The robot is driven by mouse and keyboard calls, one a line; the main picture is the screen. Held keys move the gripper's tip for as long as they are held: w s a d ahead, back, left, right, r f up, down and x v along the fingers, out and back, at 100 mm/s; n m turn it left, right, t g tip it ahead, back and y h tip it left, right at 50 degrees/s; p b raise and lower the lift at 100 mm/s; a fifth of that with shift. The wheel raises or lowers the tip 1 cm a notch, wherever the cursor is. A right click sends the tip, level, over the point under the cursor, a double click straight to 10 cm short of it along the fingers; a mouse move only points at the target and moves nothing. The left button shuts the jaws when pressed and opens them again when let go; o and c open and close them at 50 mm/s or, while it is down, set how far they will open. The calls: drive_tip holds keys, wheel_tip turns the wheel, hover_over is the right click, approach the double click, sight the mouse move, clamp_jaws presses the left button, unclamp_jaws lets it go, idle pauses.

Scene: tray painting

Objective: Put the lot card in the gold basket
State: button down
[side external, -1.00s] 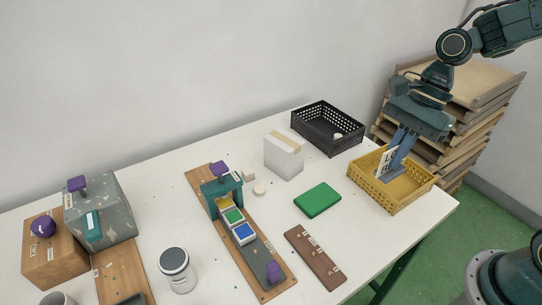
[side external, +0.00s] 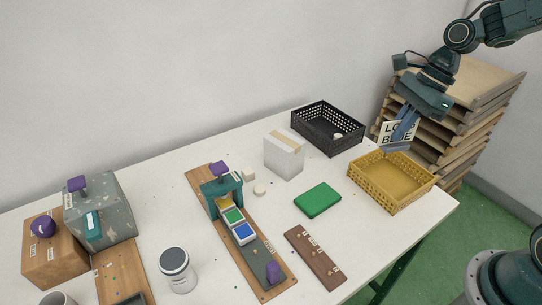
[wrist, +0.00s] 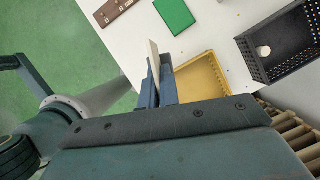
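The white lot card (side external: 396,132), with dark lettering reading roughly "LOT BLUE", is upright in my gripper (side external: 406,132). The blue fingers are shut on it, and part of the card is hidden behind them. The gold basket (side external: 408,200) stands at the right end of the white table. In the side view the card is above the basket's far rim, clear of the basket floor. In the wrist view my gripper (wrist: 158,88) holds the card (wrist: 154,58) edge-on, beside the gold basket (wrist: 222,68). The basket looks empty.
A black basket (side external: 313,120) with a small pale round piece inside stands left of the gold one. A white box (side external: 283,158), a green block (side external: 318,200) and a brown strip (side external: 315,258) lie nearby. Stacked wooden trays (side external: 480,110) rise behind the table's right end.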

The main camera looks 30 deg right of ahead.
drive_tip(key=w+d+m+t+h, duration=0.1)
drive_tip(key=w+d+m+t, duration=0.3)
drive_tip(key=d, duration=0.7)
drive_tip(key=m+g, duration=0.1)
drive_tip(key=g, duration=0.1)
hover_over(388, 182)
wheel_tip(388, 182, down, 16)
drive_tip(key=shift+r, duration=0.1)
drive_tip(key=shift+f, duration=1.95)
drive_tip(key=shift+f, duration=0.15)
drive_tip(key=c, duration=1.6)
unclamp_jaws()
drive_tip(key=shift+c, duration=0.2)
drive_tip(key=shift+r, duration=0.2)
drive_tip(key=v, duration=1.2)
drive_tip(key=shift+w, duration=0.2)
